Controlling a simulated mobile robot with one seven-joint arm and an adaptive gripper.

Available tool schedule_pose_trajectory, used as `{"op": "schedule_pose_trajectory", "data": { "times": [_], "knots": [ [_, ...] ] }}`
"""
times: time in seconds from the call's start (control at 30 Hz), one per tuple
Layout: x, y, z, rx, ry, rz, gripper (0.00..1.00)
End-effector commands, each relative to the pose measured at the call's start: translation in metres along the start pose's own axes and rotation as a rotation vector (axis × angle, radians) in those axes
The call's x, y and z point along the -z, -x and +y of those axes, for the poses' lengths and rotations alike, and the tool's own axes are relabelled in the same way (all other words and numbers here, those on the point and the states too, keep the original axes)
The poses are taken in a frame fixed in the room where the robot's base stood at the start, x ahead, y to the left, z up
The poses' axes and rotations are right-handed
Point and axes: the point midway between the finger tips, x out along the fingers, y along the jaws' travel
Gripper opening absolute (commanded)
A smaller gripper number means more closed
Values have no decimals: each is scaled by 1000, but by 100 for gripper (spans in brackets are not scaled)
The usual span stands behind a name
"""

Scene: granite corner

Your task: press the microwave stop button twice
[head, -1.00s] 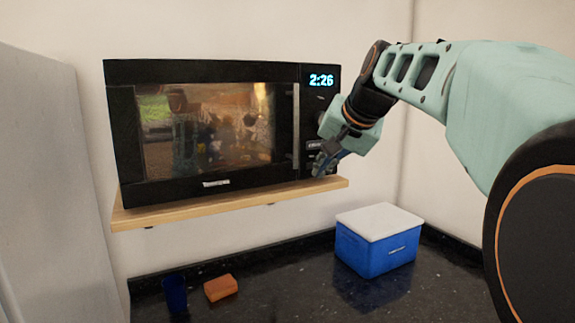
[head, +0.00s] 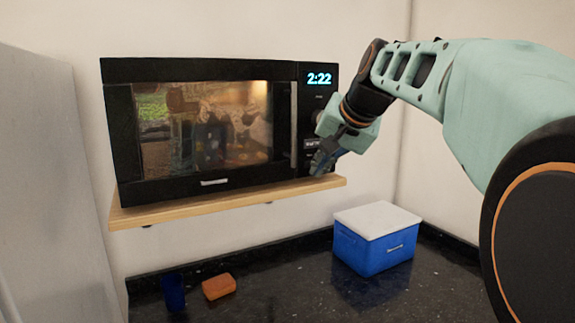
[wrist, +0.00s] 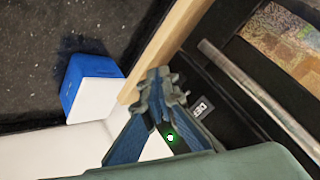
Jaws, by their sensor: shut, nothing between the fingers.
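The black microwave (head: 200,70) sits on a wooden shelf with its door closed. Its window is lit and its display (head: 319,79) reads 2:22. My gripper (head: 318,166) is shut and empty at the lower part of the control panel, at the right of the door. In the wrist view my gripper's fingertips (wrist: 160,84) meet near the shelf and the panel's lower edge. A button label (wrist: 203,107), only partly legible, shows beside the fingers. The stop button cannot be made out, and my gripper covers part of the panel. I cannot tell whether the fingertips touch it.
The wooden shelf (head: 225,203) runs just below the gripper. The door handle (head: 293,125) is left of the panel. A blue box with a white lid (head: 375,243) stands on the dark counter below, with an orange block (head: 219,287) and a blue cup (head: 173,292) further left.

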Motion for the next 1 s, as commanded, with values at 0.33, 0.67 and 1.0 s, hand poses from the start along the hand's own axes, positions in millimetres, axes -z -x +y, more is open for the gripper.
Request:
{"op": "schedule_pose_trajectory", "data": {
  "times": [0.33,0.67,1.0],
  "knots": [
    [4,-3,-4,0,0,0,0],
    [4,-6,-4,0,0,0,0],
    [6,-8,-6,0,0,0,0]
  ]
}}
